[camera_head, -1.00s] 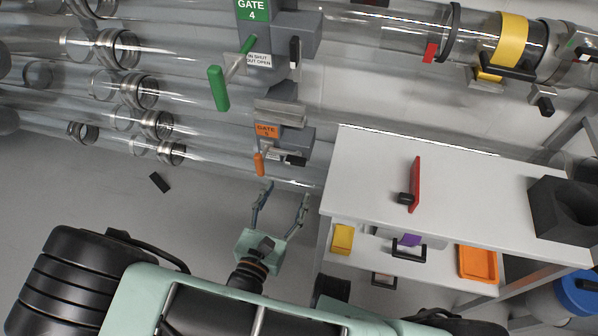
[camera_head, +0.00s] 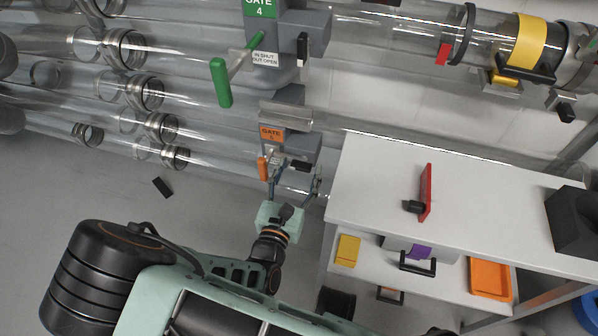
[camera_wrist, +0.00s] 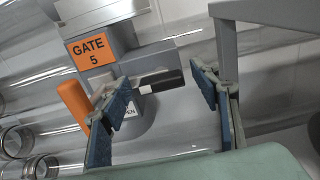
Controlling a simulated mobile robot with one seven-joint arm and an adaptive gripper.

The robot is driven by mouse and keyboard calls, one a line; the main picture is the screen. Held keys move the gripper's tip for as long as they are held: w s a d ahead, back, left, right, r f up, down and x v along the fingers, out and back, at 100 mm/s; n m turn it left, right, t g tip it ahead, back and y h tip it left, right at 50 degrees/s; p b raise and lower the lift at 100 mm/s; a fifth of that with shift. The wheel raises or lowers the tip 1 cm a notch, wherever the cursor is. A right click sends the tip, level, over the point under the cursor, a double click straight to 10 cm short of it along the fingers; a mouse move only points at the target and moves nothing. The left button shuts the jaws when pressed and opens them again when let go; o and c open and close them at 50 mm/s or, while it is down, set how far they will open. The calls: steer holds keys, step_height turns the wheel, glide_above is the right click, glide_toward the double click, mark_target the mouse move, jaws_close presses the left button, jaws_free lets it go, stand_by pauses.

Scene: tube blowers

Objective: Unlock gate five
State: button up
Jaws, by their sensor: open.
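Gate five is a grey housing with an orange "GATE 5" label (camera_head: 271,134); the label is large in the wrist view (camera_wrist: 90,50). An orange handle (camera_head: 262,168) hangs at its left and also shows in the wrist view (camera_wrist: 73,101). A small black-ended lever (camera_head: 300,166) sticks out to the right below the label; its black end (camera_wrist: 168,81) lies between my fingers in the wrist view. My gripper (camera_head: 295,188) is open just below the gate, its fingers spread either side of the lever. The left finger partly covers the white sign under the lever. I cannot tell whether a finger touches the gate.
Gate four's green handle (camera_head: 221,82) and black lever (camera_head: 302,50) are just above. Clear tubes run across behind the gates. A white table (camera_head: 380,185) stands close at the right, with a red panel (camera_head: 426,193) on it. A black block (camera_head: 162,187) lies on the floor at left.

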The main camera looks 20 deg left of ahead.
steer(key=shift+w, duration=0.1)
jaws_close()
stand_by(0.4)
